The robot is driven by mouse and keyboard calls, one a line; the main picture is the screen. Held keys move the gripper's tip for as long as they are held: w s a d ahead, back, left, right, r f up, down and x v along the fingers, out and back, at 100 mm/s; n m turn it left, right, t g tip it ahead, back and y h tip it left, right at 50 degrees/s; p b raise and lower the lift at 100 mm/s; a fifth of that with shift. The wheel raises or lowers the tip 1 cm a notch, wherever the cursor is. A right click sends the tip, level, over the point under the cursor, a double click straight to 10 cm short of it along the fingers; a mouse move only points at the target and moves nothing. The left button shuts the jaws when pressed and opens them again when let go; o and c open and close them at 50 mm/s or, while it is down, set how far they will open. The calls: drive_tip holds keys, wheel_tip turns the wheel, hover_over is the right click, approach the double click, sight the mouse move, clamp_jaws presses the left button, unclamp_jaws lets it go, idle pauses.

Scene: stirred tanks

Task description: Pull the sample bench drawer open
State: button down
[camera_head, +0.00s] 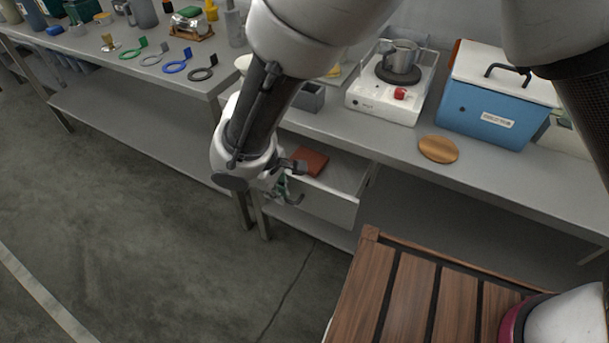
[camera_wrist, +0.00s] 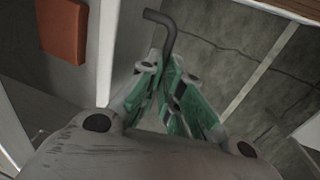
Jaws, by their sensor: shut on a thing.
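The sample bench drawer (camera_head: 335,209) stands out from under the grey bench, open, with a reddish-brown flat block (camera_head: 311,162) lying inside it. The drawer wall also shows in the wrist view (camera_wrist: 106,50), with the block (camera_wrist: 63,30) to its left. My gripper (camera_head: 290,190) is at the left part of the drawer front. In the wrist view my gripper (camera_wrist: 168,75) has its green-padded fingers closed around a dark bent bar handle (camera_wrist: 166,30). Part of the handle is hidden between the fingers.
On the bench stand a white hot plate (camera_head: 385,103) with a metal pot, a blue cooler box (camera_head: 490,105) and a round wooden disc (camera_head: 438,149). A slatted wooden surface (camera_head: 400,295) lies at the lower right. Open floor (camera_head: 150,230) spreads to the left.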

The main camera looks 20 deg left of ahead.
drive_tip(key=s, duration=1.3)
drive_tip(key=shift+s+a+f, duration=0.15)
drive_tip(key=shift+s+a, duration=0.1)
drive_tip(key=shift+a, duration=0.2)
drive_tip(key=c, duration=1.8)
unclamp_jaws()
drive_tip(key=shift+c, duration=0.2)
drive_tip(key=shift+a, duration=0.1)
wheel_tip(320, 180, up, 12)
drive_tip(key=s, duration=0.2)
drive_tip(key=shift+s, duration=0.15)
drive_tip(key=shift+f, duration=0.1)
